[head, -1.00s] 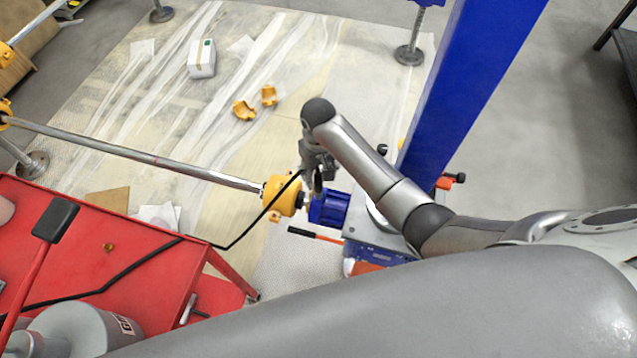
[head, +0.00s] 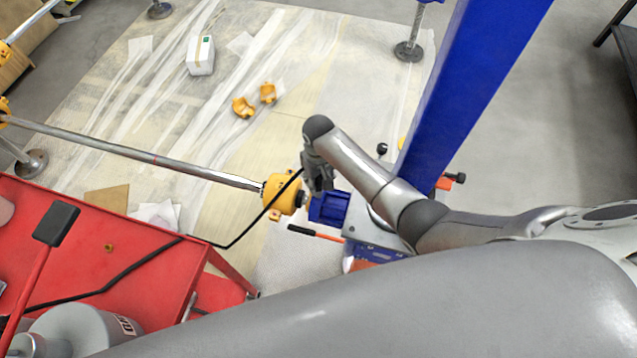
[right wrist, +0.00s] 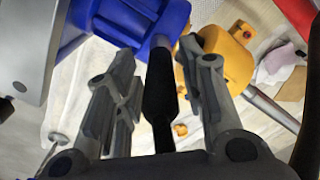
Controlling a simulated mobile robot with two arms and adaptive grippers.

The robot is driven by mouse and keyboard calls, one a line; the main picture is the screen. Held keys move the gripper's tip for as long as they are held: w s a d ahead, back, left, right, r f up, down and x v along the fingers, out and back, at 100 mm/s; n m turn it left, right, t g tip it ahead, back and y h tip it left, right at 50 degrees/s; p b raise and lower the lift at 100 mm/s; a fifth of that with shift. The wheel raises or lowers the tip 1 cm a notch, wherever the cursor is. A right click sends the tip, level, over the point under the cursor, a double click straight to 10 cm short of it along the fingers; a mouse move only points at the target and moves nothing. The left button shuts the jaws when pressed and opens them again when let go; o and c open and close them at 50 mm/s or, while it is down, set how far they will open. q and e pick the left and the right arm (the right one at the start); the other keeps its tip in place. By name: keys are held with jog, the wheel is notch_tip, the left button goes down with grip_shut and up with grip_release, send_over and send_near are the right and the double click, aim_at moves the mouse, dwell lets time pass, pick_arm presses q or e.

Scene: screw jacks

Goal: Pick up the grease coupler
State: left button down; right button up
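The grease coupler (right wrist: 160,90) looks like the dark, elongated piece between my right fingers in the right wrist view. In the head view it is mostly hidden by my gripper, and a black hose (head: 262,214) runs up to that spot. My right gripper (right wrist: 158,95) is open, with one finger on each side of the dark piece and gaps visible. In the head view my right gripper (head: 318,185) is beside the blue motor (head: 329,208) and the yellow housing (head: 282,193). My left gripper is not in view.
A red cart (head: 150,262) stands at the lower left with the hose lying across it. A long steel shaft (head: 150,160) leads to the yellow housing. The sheeted floor behind holds a white box (head: 200,56) and yellow pieces (head: 243,108).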

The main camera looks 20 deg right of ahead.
jog(key=c, duration=0.5)
grip_shut()
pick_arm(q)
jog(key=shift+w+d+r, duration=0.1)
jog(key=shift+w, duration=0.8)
